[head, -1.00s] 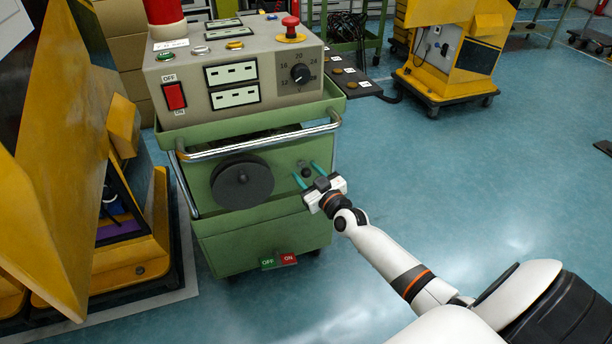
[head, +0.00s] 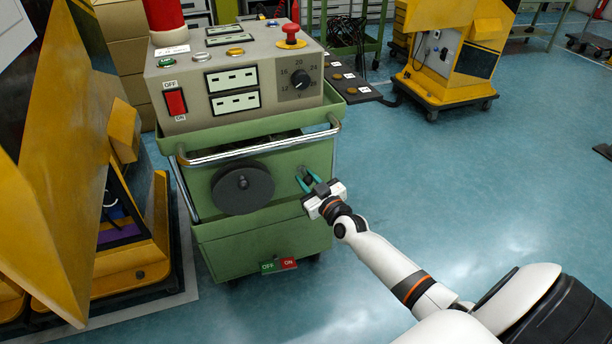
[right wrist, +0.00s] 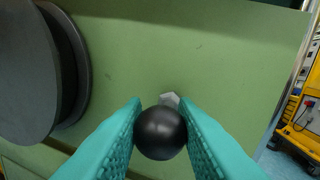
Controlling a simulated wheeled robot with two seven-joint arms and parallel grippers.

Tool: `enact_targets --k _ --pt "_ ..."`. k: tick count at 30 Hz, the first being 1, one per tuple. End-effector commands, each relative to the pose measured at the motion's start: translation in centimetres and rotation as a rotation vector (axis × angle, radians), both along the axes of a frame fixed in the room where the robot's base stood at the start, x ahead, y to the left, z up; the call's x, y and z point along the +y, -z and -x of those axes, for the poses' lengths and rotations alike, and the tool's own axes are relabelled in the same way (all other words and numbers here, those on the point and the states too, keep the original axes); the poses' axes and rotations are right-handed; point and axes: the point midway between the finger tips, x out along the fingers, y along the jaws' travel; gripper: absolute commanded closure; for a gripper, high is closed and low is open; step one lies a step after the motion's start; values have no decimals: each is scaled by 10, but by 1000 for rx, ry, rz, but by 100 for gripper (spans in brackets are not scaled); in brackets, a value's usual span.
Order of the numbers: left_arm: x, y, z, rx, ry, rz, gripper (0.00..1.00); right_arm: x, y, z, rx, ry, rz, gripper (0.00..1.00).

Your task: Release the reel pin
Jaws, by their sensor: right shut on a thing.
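The reel pin shows in the right wrist view as a black ball knob (right wrist: 160,133) in front of a small grey fitting (right wrist: 170,99) on the green cart panel. My right gripper (head: 307,179) has teal fingers and is at the cart's front, right of the dark round reel (head: 242,188). In the right wrist view its fingers (right wrist: 160,135) are shut on the knob, one on each side. The reel (right wrist: 35,75) also shows at the left of that view. The pin's shaft is hidden behind the knob. My left gripper is not in view.
The green cart (head: 270,235) carries a control box (head: 240,80) with a red switch, a dial and a red stop button. A chrome handle bar (head: 260,145) crosses above the reel. Yellow machinery (head: 60,190) stands close at left.

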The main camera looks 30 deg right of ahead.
Motion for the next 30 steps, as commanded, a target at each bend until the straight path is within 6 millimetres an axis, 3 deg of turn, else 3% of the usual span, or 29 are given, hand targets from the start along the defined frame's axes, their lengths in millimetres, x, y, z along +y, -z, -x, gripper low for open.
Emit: enact_targets --k 1,3,11,12,15,26,30 --pt "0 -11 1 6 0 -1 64 3 -3 9 7 -2 0 100" --pt "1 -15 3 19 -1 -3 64 4 -2 16 6 -2 0 100" --pt "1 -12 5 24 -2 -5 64 5 2 17 5 -3 -1 100" --pt "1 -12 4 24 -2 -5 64 6 2 17 5 -3 -1 69" --pt "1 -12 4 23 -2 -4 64 5 2 17 5 -3 -1 53" --pt "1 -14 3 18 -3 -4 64 5 0 22 4 -2 0 53" --pt "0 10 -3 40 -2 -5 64 6 0 42 7 -3 1 53"
